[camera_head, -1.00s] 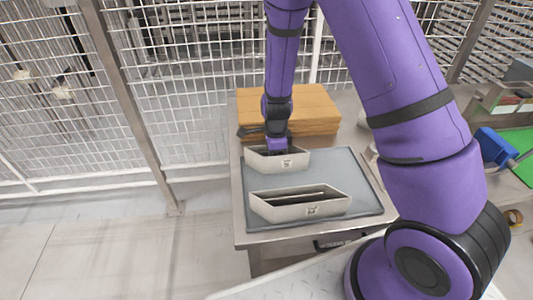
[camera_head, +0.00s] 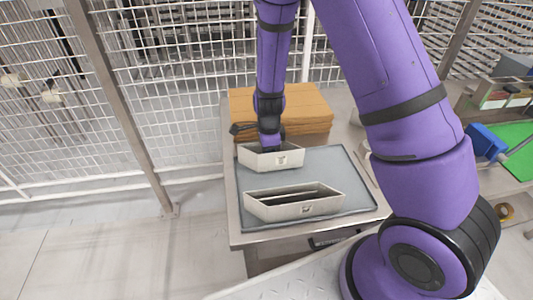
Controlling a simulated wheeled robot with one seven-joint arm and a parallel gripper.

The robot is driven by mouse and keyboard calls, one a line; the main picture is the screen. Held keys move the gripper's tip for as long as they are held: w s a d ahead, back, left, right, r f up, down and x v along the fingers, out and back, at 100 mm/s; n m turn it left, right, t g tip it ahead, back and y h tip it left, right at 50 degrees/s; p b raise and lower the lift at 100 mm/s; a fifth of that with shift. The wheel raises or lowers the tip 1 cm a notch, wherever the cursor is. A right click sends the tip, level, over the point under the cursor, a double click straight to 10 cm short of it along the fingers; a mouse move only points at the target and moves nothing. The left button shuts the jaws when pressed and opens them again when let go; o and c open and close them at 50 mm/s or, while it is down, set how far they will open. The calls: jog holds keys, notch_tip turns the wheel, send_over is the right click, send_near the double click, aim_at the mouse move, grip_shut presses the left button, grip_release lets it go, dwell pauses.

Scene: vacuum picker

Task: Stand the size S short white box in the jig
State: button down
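Two pale, open-topped, tapered holders lie on a grey mat (camera_head: 352,190) on the table. The rear holder (camera_head: 288,160) is under my gripper, and the front holder (camera_head: 290,210) is nearer me. Each has a small dark mark on its front face, too small to read. The front holder has a dark, narrow inside; I cannot tell whether a box stands in it. I cannot tell which holder is the jig or pick out the size S white box. My gripper (camera_head: 270,143) points down at the rear holder's back edge; its tip and any hold are hidden.
A stack of brown cardboard (camera_head: 305,108) lies behind the mat, close to my gripper. A wire fence (camera_head: 170,110) stands behind and left of the table. A blue object (camera_head: 486,142) and a green surface (camera_head: 520,155) are at the right. The mat's right part is clear.

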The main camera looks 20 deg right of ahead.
notch_tip(320, 180, up, 12)
jog(key=shift+f, duration=0.1)
dwell(0.5)
